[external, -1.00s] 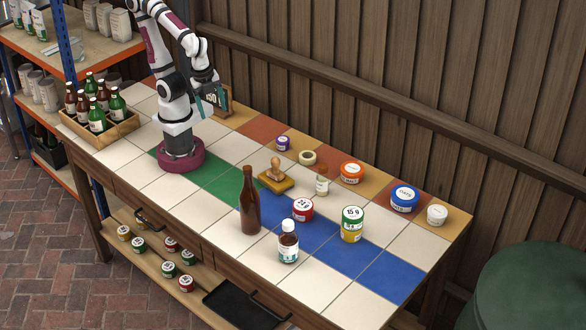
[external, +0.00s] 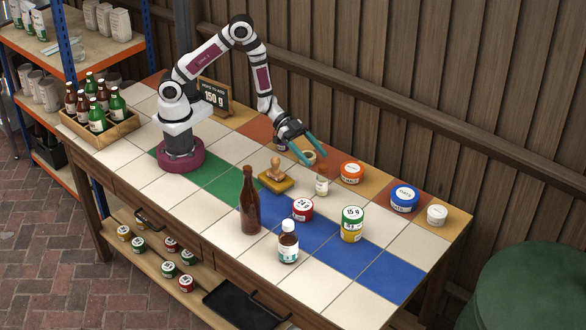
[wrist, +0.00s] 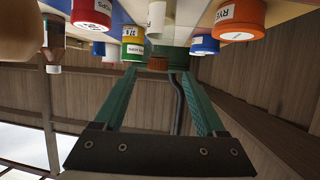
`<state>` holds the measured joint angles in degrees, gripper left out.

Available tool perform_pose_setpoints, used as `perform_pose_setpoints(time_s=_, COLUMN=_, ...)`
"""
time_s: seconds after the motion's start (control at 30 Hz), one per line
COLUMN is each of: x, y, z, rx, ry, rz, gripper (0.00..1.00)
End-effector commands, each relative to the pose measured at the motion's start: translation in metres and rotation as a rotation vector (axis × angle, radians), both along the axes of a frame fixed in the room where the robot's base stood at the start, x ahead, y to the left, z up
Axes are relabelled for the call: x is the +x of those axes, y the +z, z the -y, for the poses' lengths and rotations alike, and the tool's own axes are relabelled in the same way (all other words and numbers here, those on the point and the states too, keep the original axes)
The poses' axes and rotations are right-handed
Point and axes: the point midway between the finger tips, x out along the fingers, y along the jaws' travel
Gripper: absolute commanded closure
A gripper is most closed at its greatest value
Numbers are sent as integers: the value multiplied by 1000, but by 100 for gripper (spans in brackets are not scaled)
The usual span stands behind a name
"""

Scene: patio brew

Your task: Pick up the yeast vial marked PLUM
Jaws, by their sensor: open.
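A small clear vial (external: 321,186) with a pale label stands upright on the tiles, right of the wooden stamp. Its label is too small to read, so I cannot confirm PLUM. My gripper (external: 318,160) is open and empty, tilted down, with its teal fingers above and just behind the vial in the external view. In the wrist view my gripper (wrist: 158,75) shows both fingers apart. A pale labelled container (wrist: 156,17) hangs at the top of that upside-down-looking view; I cannot tell whether it is the vial.
A stamp (external: 276,177) on its yellow block, a red jar (external: 302,210), a brown bottle (external: 249,205) and an orange jar (external: 351,173) stand around the vial.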

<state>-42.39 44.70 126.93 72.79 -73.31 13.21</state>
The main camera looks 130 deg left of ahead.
Motion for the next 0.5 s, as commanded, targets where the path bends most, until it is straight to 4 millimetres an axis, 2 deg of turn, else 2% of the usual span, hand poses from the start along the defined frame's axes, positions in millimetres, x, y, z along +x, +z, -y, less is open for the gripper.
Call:
perform_pose_setpoints(time_s=0.1, x=22, y=-9, z=4, rx=-1, ry=-2, rz=-1, gripper=27)
perform_pose_setpoints(time_s=0.23, x=37, y=-15, z=6, rx=0, ry=-2, rz=-1, gripper=27)
perform_pose_setpoints(time_s=0.4, x=68, y=-29, z=12, rx=1, ry=-3, rz=-1, gripper=27)
perform_pose_setpoints(time_s=0.5, x=77, y=-32, z=13, rx=0, ry=0, rz=-1, gripper=27)
